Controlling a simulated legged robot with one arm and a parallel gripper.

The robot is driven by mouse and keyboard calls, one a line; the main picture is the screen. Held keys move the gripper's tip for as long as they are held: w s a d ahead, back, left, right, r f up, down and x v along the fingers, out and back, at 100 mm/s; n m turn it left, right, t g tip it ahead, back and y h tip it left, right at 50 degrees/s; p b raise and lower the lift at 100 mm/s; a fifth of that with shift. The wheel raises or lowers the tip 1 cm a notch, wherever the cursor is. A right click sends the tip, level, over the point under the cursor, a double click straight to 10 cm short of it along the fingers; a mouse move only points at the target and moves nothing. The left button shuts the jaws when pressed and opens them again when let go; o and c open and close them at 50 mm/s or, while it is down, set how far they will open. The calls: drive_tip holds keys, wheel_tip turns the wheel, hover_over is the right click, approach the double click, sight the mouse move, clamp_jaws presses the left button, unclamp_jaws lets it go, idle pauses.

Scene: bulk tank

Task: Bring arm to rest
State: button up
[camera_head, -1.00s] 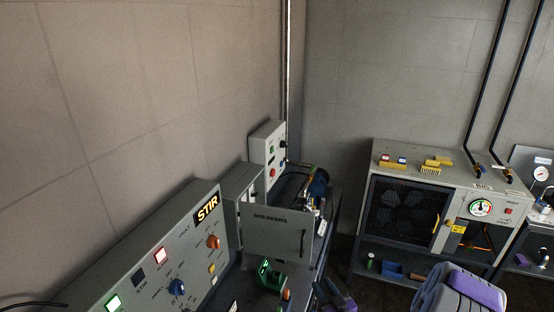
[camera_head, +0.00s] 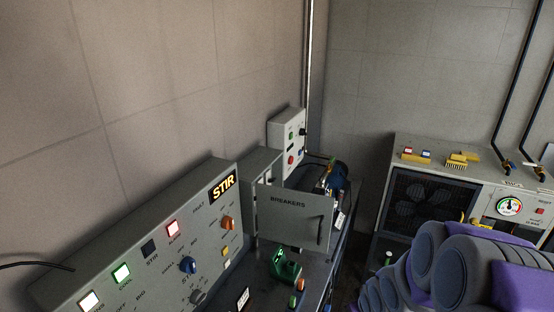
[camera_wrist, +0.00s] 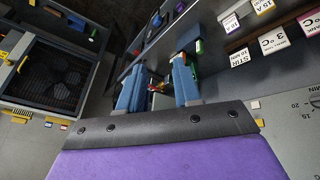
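My arm (camera_head: 440,272), grey with purple panels, fills the lower right of the head view. My gripper is hidden or out of frame there. In the wrist view my gripper (camera_wrist: 158,84) has two blue fingers set apart with a clear gap. Small red and dark things show through the gap, apparently beyond the fingers. I see nothing held. The fingers point over the area beside the bench, and whether they touch anything cannot be told.
The grey STIR panel (camera_head: 165,240) with lit buttons stands at left. Beside it are the open BREAKERS door (camera_head: 292,222) and a green device (camera_head: 286,266) on the bench. A grey cabinet with a dark fan grille (camera_head: 425,205) stands at right, partly behind my arm.

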drive_tip(key=s+a+r+m+g+b, duration=0.1)
drive_tip(key=s+a+r+g, duration=0.1)
drive_tip(key=s, duration=0.7)
drive_tip(key=s+a+r+m+g+b, duration=0.2)
drive_tip(key=s+a+r, duration=0.1)
drive_tip(key=s, duration=0.6)
drive_tip(key=s+a+r+m+g+b, duration=0.1)
drive_tip(key=s+a+r+g+b, duration=0.1)
drive_tip(key=s, duration=0.7)
drive_tip(key=shift+s+a+r+m+g, duration=0.15)
drive_tip(key=shift+s+r+m+g, duration=0.2)
drive_tip(key=shift+r, duration=0.25)
